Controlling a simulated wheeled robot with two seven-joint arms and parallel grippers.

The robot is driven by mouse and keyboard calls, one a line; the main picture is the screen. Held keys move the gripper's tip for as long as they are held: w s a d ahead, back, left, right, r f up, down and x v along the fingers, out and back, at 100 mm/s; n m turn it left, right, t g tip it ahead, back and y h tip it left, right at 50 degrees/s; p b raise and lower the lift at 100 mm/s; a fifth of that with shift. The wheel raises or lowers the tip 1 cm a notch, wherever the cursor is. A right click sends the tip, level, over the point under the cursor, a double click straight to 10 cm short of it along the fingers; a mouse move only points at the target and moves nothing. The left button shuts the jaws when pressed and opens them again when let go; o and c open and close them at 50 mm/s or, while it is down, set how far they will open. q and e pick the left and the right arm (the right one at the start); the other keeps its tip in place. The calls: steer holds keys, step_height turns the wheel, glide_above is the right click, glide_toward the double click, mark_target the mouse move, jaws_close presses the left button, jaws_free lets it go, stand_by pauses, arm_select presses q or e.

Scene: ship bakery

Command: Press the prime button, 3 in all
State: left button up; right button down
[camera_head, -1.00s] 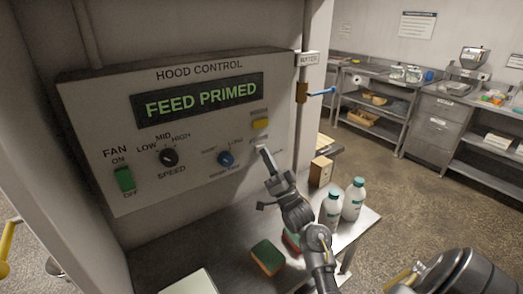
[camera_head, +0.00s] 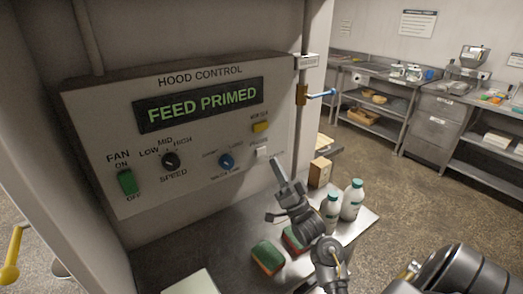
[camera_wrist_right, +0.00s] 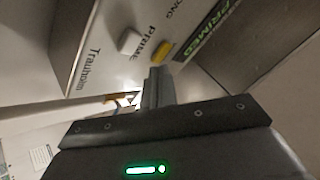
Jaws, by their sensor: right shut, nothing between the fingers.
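The hood control panel (camera_head: 100,108) has a lit display (camera_head: 201,103) reading "FEED PRIMED". The white prime button (camera_head: 262,152) is at its lower right, below a yellow button (camera_head: 260,127). In the right wrist view the white button (camera_wrist_right: 130,41) sits beside the word "PRIME", with the yellow button (camera_wrist_right: 163,50) near it. My right gripper (camera_head: 277,163) is shut and empty. Its tips are just right of and below the white button, apart from it in the head view. They also show in the right wrist view (camera_wrist_right: 155,73). My left gripper is out of view.
Below the panel, a metal table (camera_head: 215,262) holds sponges (camera_head: 267,257), two white bottles (camera_head: 351,199) and a brown box (camera_head: 320,171). A blue-handled valve (camera_head: 321,94) sticks out right of the panel.

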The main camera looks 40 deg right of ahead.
steer(key=shift+s, duration=0.95)
